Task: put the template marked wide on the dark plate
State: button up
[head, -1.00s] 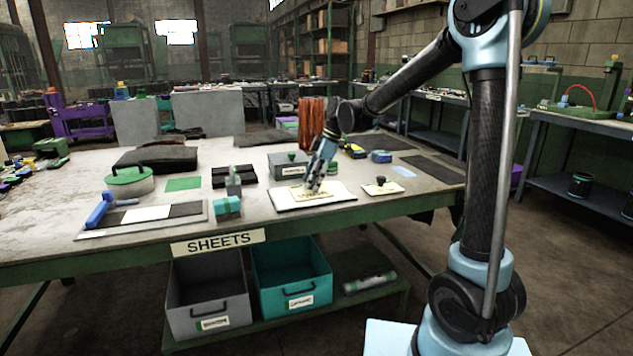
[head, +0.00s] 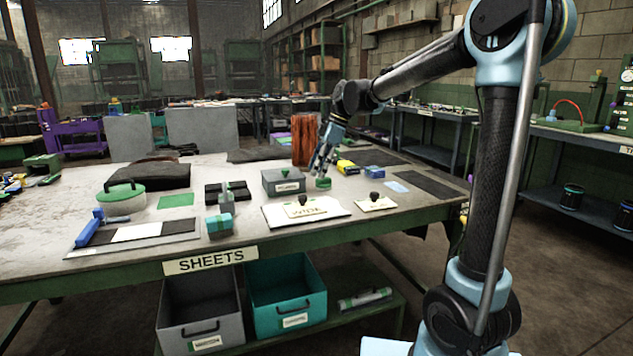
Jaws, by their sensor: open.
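A cream template (head: 305,212) with a dark knob lies on a white sheet (head: 336,212) near the table's front edge. A smaller cream template (head: 386,205) with a dark knob lies just right of it. Their markings are too small to read, so I cannot tell which says wide. My gripper (head: 321,174) is open and points down, behind the first template and apart from it. It is above or beside a small green round piece (head: 323,184); contact cannot be told. Dark flat pieces lie at the right end (head: 428,185) and further back (head: 378,157); which is the dark plate is unclear.
Yellow (head: 347,167) and blue (head: 374,172) blocks sit to the right. Bare table (head: 390,223) shows at the front right.

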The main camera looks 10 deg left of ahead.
jog(key=shift+d+r, duration=0.35)
jog(key=shift+r, duration=0.25)
jog(key=s+d+f+m+t+h, duration=0.1)
jog(key=s+d+f+m, duration=0.2)
jog(key=d, duration=0.4)
jog(key=s+d+f+m+t, duration=0.1)
jog(key=s+d+m, duration=0.3)
jog(key=d, duration=0.4)
jog(key=s+d+f+m+h, duration=0.1)
jog(key=s+d+f+m, duration=0.2)
jog(key=d, duration=0.4)
jog(key=s+d+f+m+t+h, duration=0.1)
jog(key=s+d+f+m+h, duration=0.1)
jog(key=s+d+f+m, duration=0.9)
jog(key=s+d+f, duration=0.2)
jog(key=s+d, duration=0.2)
jog(key=shift+s+f+t, duration=0.2)
jog(key=shift+s+t, duration=0.1)
jog(key=shift+s, duration=0.05)
